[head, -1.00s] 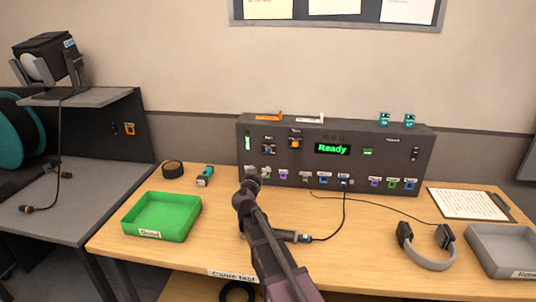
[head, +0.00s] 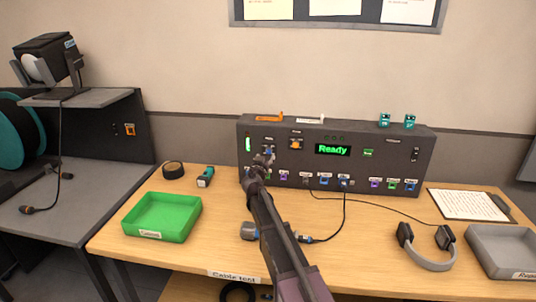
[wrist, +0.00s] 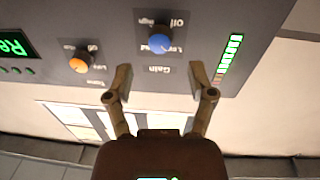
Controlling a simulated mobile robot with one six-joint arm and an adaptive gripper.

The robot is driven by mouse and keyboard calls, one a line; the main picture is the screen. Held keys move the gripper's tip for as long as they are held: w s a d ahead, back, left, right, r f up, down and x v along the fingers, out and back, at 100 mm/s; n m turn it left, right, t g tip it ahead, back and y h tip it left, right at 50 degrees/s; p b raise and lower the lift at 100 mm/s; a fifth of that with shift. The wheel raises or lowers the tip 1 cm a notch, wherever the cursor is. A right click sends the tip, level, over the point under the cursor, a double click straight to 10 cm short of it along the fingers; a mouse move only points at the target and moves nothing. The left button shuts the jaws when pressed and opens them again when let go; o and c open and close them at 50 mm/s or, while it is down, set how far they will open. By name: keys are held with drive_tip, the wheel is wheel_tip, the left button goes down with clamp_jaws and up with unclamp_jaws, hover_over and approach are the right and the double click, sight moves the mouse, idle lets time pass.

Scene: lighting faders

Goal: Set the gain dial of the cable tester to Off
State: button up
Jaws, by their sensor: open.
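The cable tester (head: 390,160) is a dark grey box at the back of the wooden table, with a green "Ready" display (head: 332,149). Its gain dial (wrist: 160,44) is a blue knob, seen upside down in the wrist view, with "Gain" printed beside it and small labels around it, one reading "Off". Which label the knob points at is too small to tell. My gripper (wrist: 158,76) is open and empty, its fingertips apart on either side just below the knob in that view. In the head view my gripper (head: 263,160) is in front of the panel's left part and partly covers the knob.
An orange dial (wrist: 79,64) is beside the gain dial, and a green bar meter (wrist: 229,60) is on its other side. Several coloured sockets line the panel's bottom. A green tray (head: 160,216), cable connector (head: 249,231) and headphones (head: 428,262) lie on the table.

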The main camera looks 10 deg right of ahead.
sight(269, 151)
drive_tip(key=shift+x, duration=2.15)
drive_tip(key=shift+d, duration=0.1)
clamp_jaws()
